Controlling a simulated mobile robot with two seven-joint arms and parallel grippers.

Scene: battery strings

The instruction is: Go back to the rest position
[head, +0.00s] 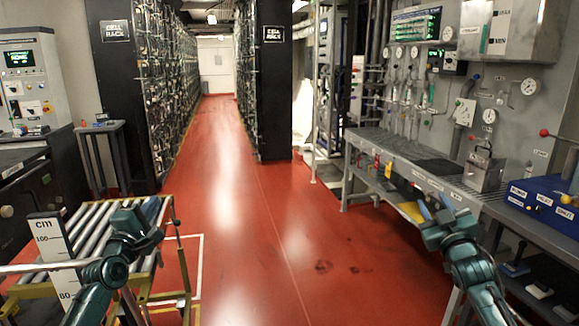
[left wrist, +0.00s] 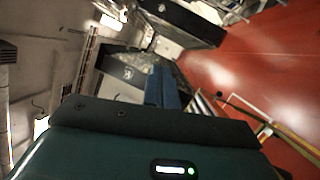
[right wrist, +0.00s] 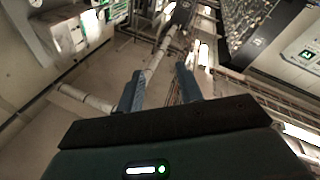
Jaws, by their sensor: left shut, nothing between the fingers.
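My left gripper (head: 152,208) is raised over the roller conveyor (head: 82,232) at the lower left of the head view. Its blue fingers (left wrist: 163,86) are together in the left wrist view, with nothing between them. My right gripper (head: 435,206) is raised in front of the workbench at the right of the head view. In the right wrist view its two fingers (right wrist: 160,88) stand apart with nothing between them. No object is held by either gripper.
A height scale (head: 52,245) marked cm stands by the conveyor. A grey workbench (head: 400,160) with gauges and a blue box (head: 545,200) runs along the right. Tall cell racks (head: 272,80) flank an aisle. The red floor (head: 230,200) ahead is clear.

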